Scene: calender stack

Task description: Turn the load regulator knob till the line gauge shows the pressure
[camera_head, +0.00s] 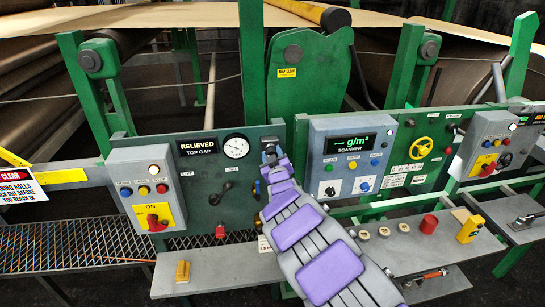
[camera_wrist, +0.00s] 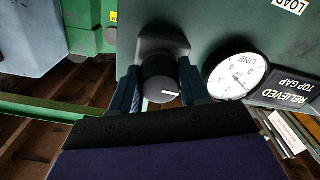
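The load regulator knob (camera_wrist: 161,82) is black and round with a white pointer line, which points right in the wrist view. My gripper (camera_wrist: 160,78) has one finger on each side of the knob, close against it with no clear gap. In the head view my gripper (camera_head: 270,155) reaches the green panel and hides the knob. The line gauge (camera_wrist: 235,75) is a white dial marked LINE, just right of the knob in the wrist view. It also shows in the head view (camera_head: 236,146), left of my gripper. Its needle is too small to read surely.
A RELIEVED / TOP GAP display (camera_head: 198,146) sits left of the gauge. A control box (camera_head: 150,190) with a red switch stands at the left, and a scanner box (camera_head: 350,155) at the right. A grey shelf (camera_head: 225,262) runs below, bearing a yellow block (camera_head: 182,271).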

